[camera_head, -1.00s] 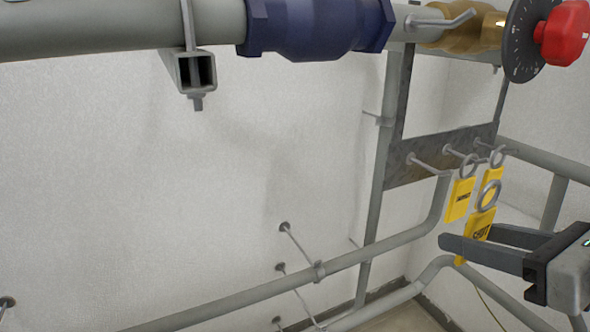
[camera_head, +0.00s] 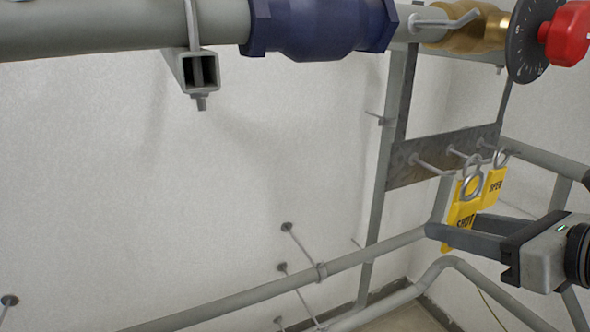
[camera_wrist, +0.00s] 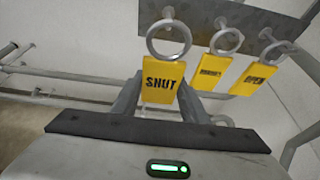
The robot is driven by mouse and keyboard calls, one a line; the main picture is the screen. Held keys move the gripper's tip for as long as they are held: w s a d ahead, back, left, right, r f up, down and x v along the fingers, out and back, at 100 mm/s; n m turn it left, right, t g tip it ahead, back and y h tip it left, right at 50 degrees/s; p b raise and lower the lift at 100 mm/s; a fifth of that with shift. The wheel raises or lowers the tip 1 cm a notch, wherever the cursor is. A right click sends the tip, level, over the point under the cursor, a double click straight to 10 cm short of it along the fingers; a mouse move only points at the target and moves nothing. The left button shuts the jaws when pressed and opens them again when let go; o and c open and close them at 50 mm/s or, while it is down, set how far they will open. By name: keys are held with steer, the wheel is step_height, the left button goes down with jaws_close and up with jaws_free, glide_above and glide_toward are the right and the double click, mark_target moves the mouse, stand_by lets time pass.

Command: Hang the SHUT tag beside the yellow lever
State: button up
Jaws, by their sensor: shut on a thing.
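The SHUT tag (camera_head: 461,221) is a yellow plate with black letters and a grey ring at its top. My gripper (camera_head: 453,233) is shut on it, below the peg plate. In the wrist view the SHUT tag (camera_wrist: 161,85) hangs upright between the two fingers, and its ring (camera_wrist: 169,40) stands clear above them. The ring looks close to the pegs, but I cannot tell whether it touches one. Two other yellow tags hang to the right: the OPEN tag (camera_wrist: 260,76) and a middle tag (camera_wrist: 210,72) with blurred letters. No yellow lever shows in either view.
A metal plate (camera_head: 404,170) carries several pegs; the left peg (camera_head: 432,166) looks bare. A blue valve body (camera_head: 318,28), a brass valve (camera_head: 487,30) and a red knob (camera_head: 568,34) sit above. Grey pipes (camera_head: 375,256) run below. The wall at left is mostly free.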

steer(key=shift+w+a, duration=0.3)
steer(key=shift+w, duration=0.6)
steer(key=shift+w+a, duration=0.35)
steer(key=shift+w, duration=0.5)
steer(key=shift+w+a, duration=0.3)
steer(key=shift+w, duration=0.6)
steer(key=s+d, duration=0.2)
steer(key=s, duration=0.5)
steer(key=shift+s+d+r+p, duration=0.2)
steer(key=shift+s+d+p, duration=0.1)
steer(key=shift+d+p, duration=0.1)
stand_by(0.4)
stand_by(1.0)
steer(key=s+a+r+n+g+y+p, duration=0.1)
steer(key=s+a+r+y+p, duration=0.3)
steer(key=r, duration=0.6)
steer(key=s+a+r+n+g+h+p, duration=0.15)
steer(key=s+r+p, duration=0.35)
steer(key=r, duration=0.5)
steer(key=w+a+f, duration=0.2)
steer(key=w+a, duration=0.2)
steer(key=w, duration=0.5)
steer(key=shift+w+a+t, duration=0.15)
steer(key=shift+w+t, duration=0.05)
steer(key=shift+t, duration=0.15)
